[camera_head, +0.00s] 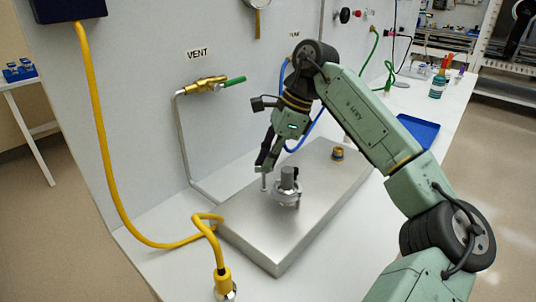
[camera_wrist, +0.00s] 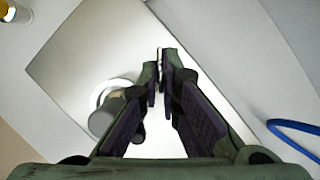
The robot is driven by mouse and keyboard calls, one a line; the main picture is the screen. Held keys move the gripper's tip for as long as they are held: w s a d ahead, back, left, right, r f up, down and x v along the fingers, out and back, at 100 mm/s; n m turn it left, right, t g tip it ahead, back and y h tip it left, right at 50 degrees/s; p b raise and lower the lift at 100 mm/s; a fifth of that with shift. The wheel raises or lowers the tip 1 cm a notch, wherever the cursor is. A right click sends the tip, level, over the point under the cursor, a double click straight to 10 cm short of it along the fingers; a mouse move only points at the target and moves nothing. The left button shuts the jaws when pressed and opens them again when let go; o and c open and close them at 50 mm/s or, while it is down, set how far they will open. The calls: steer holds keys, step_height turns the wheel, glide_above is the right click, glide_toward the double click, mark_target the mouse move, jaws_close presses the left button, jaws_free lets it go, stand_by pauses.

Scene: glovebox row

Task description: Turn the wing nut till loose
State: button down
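A grey metal clamped fitting (camera_head: 287,189) with a short upright stub stands on the steel plate (camera_head: 315,212). It also shows in the wrist view (camera_wrist: 103,120), left of the fingers and partly covered by them. My gripper (camera_head: 264,168) points down just left of the fitting, low over the plate. A thin pale upright piece (camera_head: 264,183) shows right under the fingertips; I cannot tell whether it is the wing nut. In the wrist view my fingertips (camera_wrist: 162,68) are close together, with a small light spot between them. Whether they grip something is unclear.
A small brass fitting (camera_head: 338,153) sits on the plate's far end. A yellow hose (camera_head: 108,165) hangs at the left, ending in a yellow connector (camera_head: 223,282). A brass valve (camera_head: 207,85) is on the wall, and a blue hose (camera_head: 303,137) runs behind my gripper. A blue tray (camera_head: 416,131) lies farther right.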

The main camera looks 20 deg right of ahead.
steer(key=n+p, duration=0.1)
steer(key=n+g+p, duration=0.1)
steer(key=n, duration=0.1)
steer(key=n+g+p, duration=0.1)
steer(key=n, duration=0.1)
steer(key=shift+w+r, duration=0.25)
steer(key=shift+w, duration=0.05)
steer(key=shift+a+f+n+g+h+p, duration=0.1)
steer(key=shift+n+g+h+p, duration=0.2)
steer(key=shift+n, duration=0.55)
steer(key=shift+f+n+g+h+p, duration=0.1)
steer(key=shift+n+g+p, duration=0.3)
steer(key=shift+n, duration=0.45)
steer(key=shift+w, duration=0.1)
steer(key=c, duration=1.8)
jaws_free()
steer(key=v, duration=1.2)
